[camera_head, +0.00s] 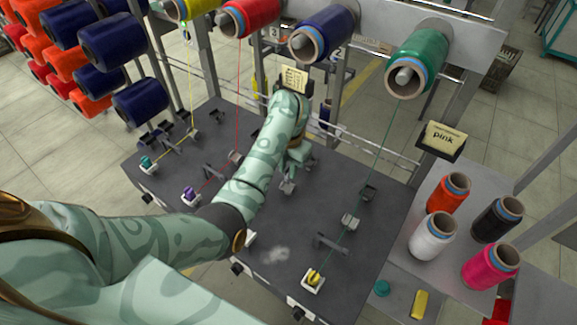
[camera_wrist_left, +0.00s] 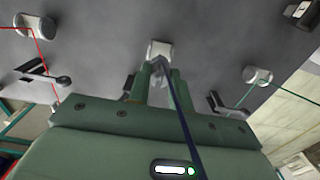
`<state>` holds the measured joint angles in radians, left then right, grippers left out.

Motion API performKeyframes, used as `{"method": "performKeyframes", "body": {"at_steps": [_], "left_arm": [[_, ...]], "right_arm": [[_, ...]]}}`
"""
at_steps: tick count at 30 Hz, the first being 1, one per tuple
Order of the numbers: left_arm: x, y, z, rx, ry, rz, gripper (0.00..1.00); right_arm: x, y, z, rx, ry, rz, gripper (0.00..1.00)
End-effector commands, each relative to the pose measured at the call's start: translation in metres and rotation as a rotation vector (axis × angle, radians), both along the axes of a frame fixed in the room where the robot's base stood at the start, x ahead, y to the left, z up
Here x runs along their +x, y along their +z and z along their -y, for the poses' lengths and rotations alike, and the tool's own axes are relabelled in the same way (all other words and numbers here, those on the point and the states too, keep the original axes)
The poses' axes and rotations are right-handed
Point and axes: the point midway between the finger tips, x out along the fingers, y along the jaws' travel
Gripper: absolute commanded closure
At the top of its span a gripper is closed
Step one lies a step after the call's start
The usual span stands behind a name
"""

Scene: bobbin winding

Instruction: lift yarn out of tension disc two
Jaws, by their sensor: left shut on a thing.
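My left gripper (camera_head: 292,170) reaches down over the dark machine table, below the navy spool (camera_head: 323,33) beside the number 2 label. In the left wrist view, its green fingers (camera_wrist_left: 160,76) stand at a pale tension disc (camera_wrist_left: 160,48), shut on the navy yarn (camera_wrist_left: 185,125). The yarn runs from the fingertips toward the camera. The disc (camera_head: 287,187) also shows just below the gripper in the head view. The fingertips hide where the yarn meets the disc, so I cannot tell whether it is still in it. My right gripper is not in view.
The red yarn (camera_head: 238,95) runs left of my arm. The green yarn (camera_head: 388,135) runs right of it to a yellow bobbin (camera_head: 314,278). Small guides (camera_head: 350,221) stand on the table (camera_head: 380,240). Spare cones (camera_head: 433,236) stand at the right.

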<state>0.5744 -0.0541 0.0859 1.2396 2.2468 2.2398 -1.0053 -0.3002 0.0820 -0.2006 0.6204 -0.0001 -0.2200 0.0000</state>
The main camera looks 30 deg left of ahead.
Motion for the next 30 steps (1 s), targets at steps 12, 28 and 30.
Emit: {"method": "performKeyframes", "body": {"at_steps": [12,28,30], "left_arm": [[0.000,-0.014,0.000,0.000,-0.001,-0.001,0.98],[0.001,-0.030,0.000,0.000,0.000,0.000,0.98],[0.001,-0.032,0.000,0.000,-0.001,0.000,0.98]], "right_arm": [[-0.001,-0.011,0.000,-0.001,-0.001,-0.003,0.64],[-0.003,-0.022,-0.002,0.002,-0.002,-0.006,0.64],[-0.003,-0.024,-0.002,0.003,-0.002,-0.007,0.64]]}}
